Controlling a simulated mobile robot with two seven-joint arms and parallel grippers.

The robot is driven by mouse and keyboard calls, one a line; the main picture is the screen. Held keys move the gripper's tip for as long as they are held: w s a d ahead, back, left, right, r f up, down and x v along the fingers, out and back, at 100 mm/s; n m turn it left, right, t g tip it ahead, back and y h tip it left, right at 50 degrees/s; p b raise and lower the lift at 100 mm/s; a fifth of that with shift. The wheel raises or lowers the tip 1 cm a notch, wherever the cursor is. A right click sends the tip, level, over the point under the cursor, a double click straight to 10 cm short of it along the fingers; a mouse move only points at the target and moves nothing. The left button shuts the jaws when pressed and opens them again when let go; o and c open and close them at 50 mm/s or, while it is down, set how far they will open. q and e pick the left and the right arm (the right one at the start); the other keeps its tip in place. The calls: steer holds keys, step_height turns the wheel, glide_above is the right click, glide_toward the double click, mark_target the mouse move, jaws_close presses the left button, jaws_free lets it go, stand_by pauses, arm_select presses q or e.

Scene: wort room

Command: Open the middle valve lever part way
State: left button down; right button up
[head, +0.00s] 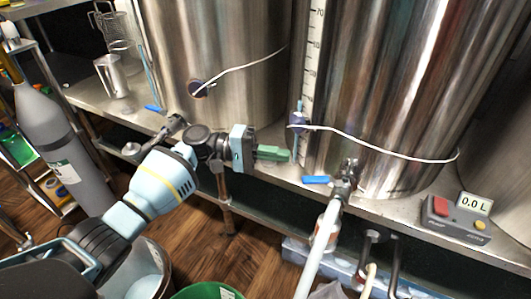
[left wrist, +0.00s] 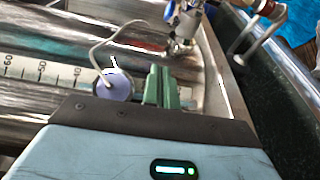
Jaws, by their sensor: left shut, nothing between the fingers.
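The middle valve (head: 344,183) sits low on the front of the big steel vessel (head: 395,90), with its blue lever (head: 316,180) pointing left. A whitish hose (head: 318,255) runs down from it. My left gripper (head: 273,153) has green fingers, shut and empty, to the left of the lever and apart from it. In the left wrist view the shut fingers (left wrist: 160,88) are close together, with the valve (left wrist: 183,28) beyond them and its blue lever (left wrist: 168,10) partly cut off at the top edge. My right gripper is in neither view.
A meter (head: 455,218) showing 0.0 L stands on the steel shelf at right. Another vessel (head: 225,60) with a blue-lever valve (head: 175,124) is on the left. Thin white cables (head: 380,147) cross the vessel fronts. A gas cylinder (head: 60,140) stands at far left.

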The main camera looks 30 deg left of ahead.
arm_select(q)
steer(key=x, duration=0.5)
steer(key=s+d+n+t+y+p, duration=0.1)
steer(key=s+d+n+t+p, duration=0.2)
steer(key=s+t+p, duration=0.1)
steer(key=s+p, duration=0.1)
steer(key=s, duration=0.1)
steer(key=shift+s+y, duration=0.4)
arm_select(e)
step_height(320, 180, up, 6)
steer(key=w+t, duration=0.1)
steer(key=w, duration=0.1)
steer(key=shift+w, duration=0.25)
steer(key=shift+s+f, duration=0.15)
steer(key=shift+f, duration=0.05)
arm_select(q)
steer(key=v, duration=0.7)
steer(key=shift+s+a, duration=0.25)
steer(key=shift+a, duration=0.05)
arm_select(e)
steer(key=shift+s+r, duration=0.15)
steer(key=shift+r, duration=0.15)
